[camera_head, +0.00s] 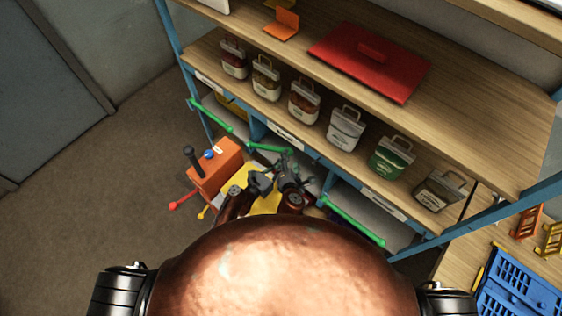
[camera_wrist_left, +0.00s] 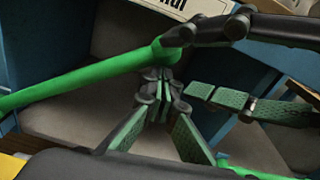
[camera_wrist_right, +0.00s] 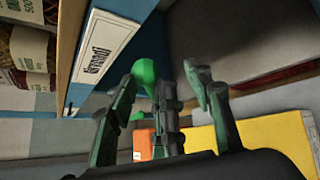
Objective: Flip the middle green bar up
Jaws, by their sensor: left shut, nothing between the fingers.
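The middle green bar (camera_head: 268,148) runs across the front of the shelf's middle lower compartment. In the left wrist view the bar (camera_wrist_left: 85,84) ends in a rounded knob near the fingertips. My left gripper (camera_wrist_left: 165,80) is shut and empty, just below that knob; whether it touches cannot be told. My right gripper (camera_head: 293,170) is open beside the bar's right end. In the right wrist view its fingers (camera_wrist_right: 165,80) stand apart, with the knob (camera_wrist_right: 147,75) and my left gripper showing between them. The right gripper also shows in the left wrist view (camera_wrist_left: 193,63).
Similar green bars lie to the left (camera_head: 212,116) and right (camera_head: 353,220). A white label (camera_head: 286,136) sits on the blue shelf edge above the middle bar. Packaged bags (camera_head: 304,101) line the shelf above. An orange box (camera_head: 215,166) stands left of my grippers.

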